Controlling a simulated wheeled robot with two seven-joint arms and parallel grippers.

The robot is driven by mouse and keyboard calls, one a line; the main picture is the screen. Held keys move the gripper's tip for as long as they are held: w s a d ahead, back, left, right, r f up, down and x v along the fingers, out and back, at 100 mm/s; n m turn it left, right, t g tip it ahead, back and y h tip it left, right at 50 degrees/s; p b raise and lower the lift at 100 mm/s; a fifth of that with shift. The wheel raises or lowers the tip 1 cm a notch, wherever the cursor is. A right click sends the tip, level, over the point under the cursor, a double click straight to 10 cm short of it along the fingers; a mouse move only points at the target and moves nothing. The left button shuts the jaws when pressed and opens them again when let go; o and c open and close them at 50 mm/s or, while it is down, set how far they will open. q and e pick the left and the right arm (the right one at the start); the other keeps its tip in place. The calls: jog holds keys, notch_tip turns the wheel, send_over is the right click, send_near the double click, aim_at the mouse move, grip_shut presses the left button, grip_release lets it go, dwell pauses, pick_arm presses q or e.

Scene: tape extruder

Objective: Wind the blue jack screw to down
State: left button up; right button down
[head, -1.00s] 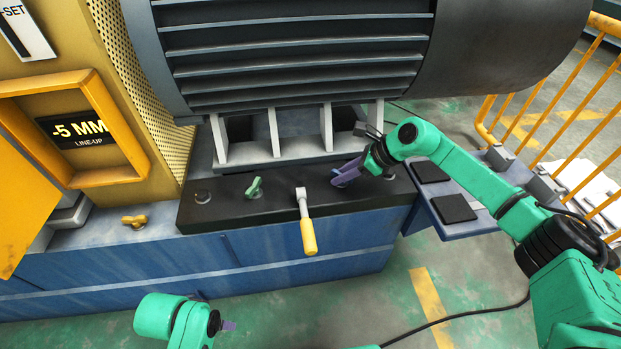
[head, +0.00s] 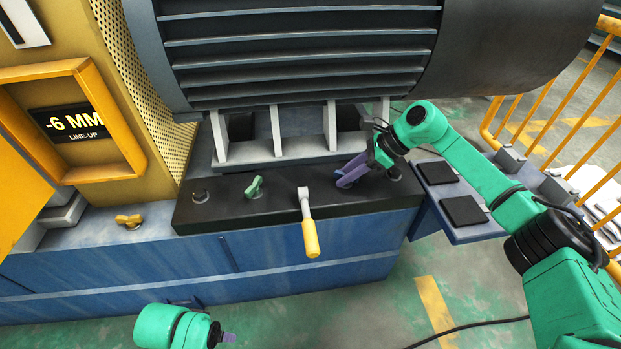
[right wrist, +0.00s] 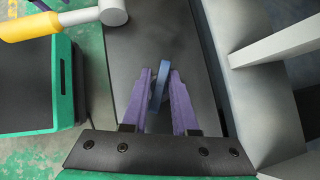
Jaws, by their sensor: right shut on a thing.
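The blue jack screw (right wrist: 158,88) stands on the black base plate, between the purple fingers of my right gripper (right wrist: 160,85) in the right wrist view. The fingers close in on its thin blue handle from both sides. In the head view my right gripper (head: 349,178) sits at the right part of the black plate (head: 240,216) and hides the screw. A line-up display (head: 73,124) on the yellow cabinet reads -6 MM. My left gripper (head: 228,338) is at the bottom edge, away from the machine; its jaw opening is too small to judge.
A green jack screw (head: 254,187) and a yellow-handled wrench (head: 309,225) are on the same plate, left of my right gripper. A yellow wing knob (head: 130,221) is further left. A side shelf with dark pads (head: 463,210) and a yellow railing (head: 600,111) are at right.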

jog(key=shift+f+n+g+b, duration=0.15)
jog(key=shift+n+g+b, duration=0.15)
jog(key=shift+n+b, duration=0.25)
jog(key=shift+n, duration=0.25)
jog(key=shift+r+g, duration=0.2)
jog(key=shift+g, duration=0.1)
jog(key=shift+f+n+g+b, duration=0.15)
jog(key=shift+n+g+b, duration=0.15)
jog(key=shift+n+b, duration=0.3)
jog(key=shift+n+g+b, duration=0.4)
jog(key=shift+n+b, duration=0.1)
jog(key=c, duration=0.8)
grip_release()
jog(key=shift+o, duration=0.2)
